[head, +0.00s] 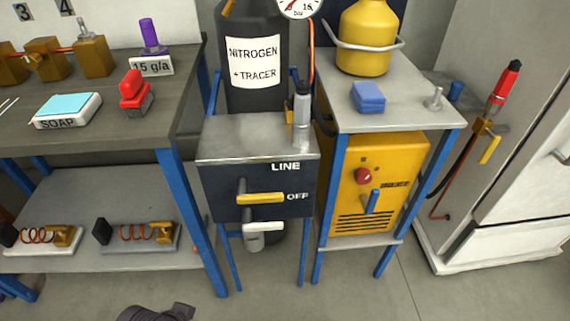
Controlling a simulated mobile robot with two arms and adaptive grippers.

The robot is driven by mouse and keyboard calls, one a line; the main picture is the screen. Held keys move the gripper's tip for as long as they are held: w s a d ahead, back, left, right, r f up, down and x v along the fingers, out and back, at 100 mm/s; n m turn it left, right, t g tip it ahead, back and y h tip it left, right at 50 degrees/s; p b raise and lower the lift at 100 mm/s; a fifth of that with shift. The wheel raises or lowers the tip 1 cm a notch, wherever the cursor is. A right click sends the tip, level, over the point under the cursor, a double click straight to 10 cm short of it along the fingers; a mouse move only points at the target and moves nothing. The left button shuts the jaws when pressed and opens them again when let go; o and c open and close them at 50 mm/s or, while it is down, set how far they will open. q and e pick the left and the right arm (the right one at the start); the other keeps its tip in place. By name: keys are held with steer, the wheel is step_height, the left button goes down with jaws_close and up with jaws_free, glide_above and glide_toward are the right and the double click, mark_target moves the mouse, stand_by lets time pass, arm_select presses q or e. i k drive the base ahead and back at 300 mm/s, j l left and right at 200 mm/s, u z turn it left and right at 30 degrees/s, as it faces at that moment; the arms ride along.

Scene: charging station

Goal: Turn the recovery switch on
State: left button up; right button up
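A yellow machine (392,160) stands on the lower shelf of the small blue-legged table. Its front has a round red knob (363,176), a blue lever (372,200) tilted slightly from upright, and dark vent slots. A small dark label beside the knob is too small to read. I cannot tell which control is the recovery switch, or its setting. A dark gripper part, apparently my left gripper (156,312), shows at the bottom edge, well left of and nearer than the machine. Its fingertips are not clear. My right gripper is not in view.
Left of the machine, a dark LINE box (225,190) has a yellow handle (260,198) lying level by OFF. A workbench (75,130) stands left, a white cabinet (510,200) right. A yellow bottle (364,40) and blue sponge (368,97) sit above the machine. Front floor is clear.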

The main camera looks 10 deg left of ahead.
mark_target(362, 176)
steer(key=i+l+u, duration=0.15)
steer(key=l+u, duration=1.3)
steer(key=l, duration=0.1)
